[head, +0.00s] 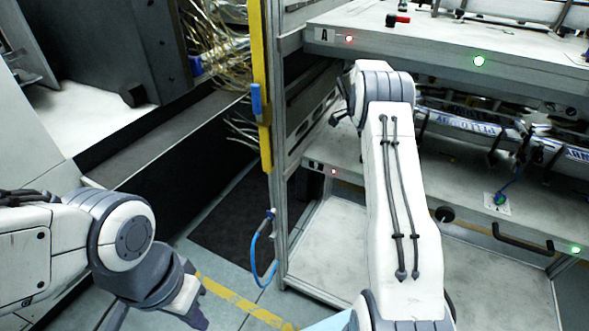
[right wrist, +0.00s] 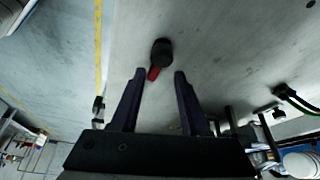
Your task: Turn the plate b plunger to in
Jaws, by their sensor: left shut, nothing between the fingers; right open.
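In the right wrist view, a plunger with a black round knob (right wrist: 162,50) and a short red handle (right wrist: 154,73) stands on a pale plate surface (right wrist: 220,40). The red handle points toward my gripper, slightly left. My right gripper (right wrist: 160,73) is open, its fingertips on either side of the red handle; I cannot tell whether they touch it. In the head view this plunger is hidden behind my right arm. The lower plate (head: 345,185) shows beside that arm. My left gripper (head: 190,305) is shut and empty at the lower left, away from the rack.
The upper plate, labelled A (head: 324,35), carries its own red-handled plunger (head: 397,19) and overhangs the lower plate. A rack post with a yellow strip (head: 262,90) stands left of my right arm. A blue hose (head: 257,255) hangs there. Floor between is clear.

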